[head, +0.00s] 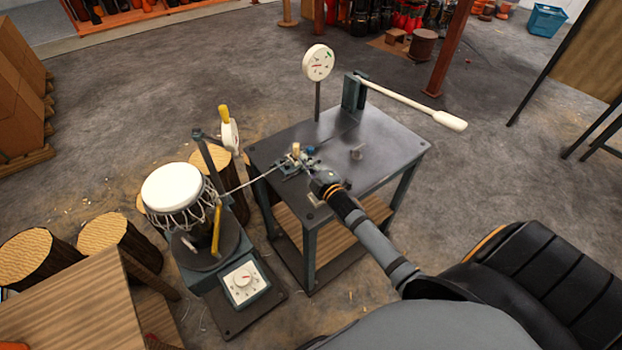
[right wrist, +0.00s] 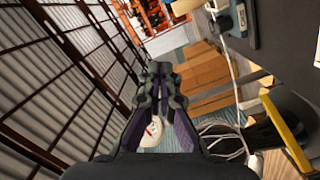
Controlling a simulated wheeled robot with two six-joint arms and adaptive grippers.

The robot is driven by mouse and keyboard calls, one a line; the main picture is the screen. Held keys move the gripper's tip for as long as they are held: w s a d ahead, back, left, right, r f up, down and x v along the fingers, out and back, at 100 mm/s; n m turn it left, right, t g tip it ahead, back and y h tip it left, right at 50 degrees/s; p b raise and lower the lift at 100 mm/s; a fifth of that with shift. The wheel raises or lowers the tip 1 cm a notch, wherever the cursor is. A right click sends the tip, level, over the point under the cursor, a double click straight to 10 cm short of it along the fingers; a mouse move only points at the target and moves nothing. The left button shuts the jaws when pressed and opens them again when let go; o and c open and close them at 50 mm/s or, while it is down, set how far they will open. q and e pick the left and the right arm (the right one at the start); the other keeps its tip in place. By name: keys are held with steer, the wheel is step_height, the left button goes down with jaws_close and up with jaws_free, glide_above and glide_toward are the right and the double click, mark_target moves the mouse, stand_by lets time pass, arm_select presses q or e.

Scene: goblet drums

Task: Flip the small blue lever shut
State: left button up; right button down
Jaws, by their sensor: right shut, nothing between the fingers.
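A small blue lever (head: 310,149) shows as a blue tip on a small metal clamp (head: 291,163) on the dark metal table (head: 385,140). Whether it stands open or shut is too small to tell. A pale cord runs from the clamp to the drum (head: 172,188). My right gripper (head: 316,178) is just in front of the clamp, low over the table, and seems apart from the blue tip. In the right wrist view the fingers (right wrist: 160,76) are closed together and empty. The lever cannot be made out there. My left gripper is not in view.
A long white-handled lever (head: 449,120) and a round gauge (head: 318,63) stand at the table's back. A dial box (head: 244,281) sits in front of the drum. The table's right side is mostly clear.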

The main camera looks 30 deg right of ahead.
arm_select(q)
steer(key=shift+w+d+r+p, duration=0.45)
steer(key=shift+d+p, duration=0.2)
steer(key=shift+p, duration=0.4)
arm_select(e)
steer(key=s+d, duration=0.1)
steer(key=s, duration=0.5)
steer(key=shift+d+f, duration=0.3)
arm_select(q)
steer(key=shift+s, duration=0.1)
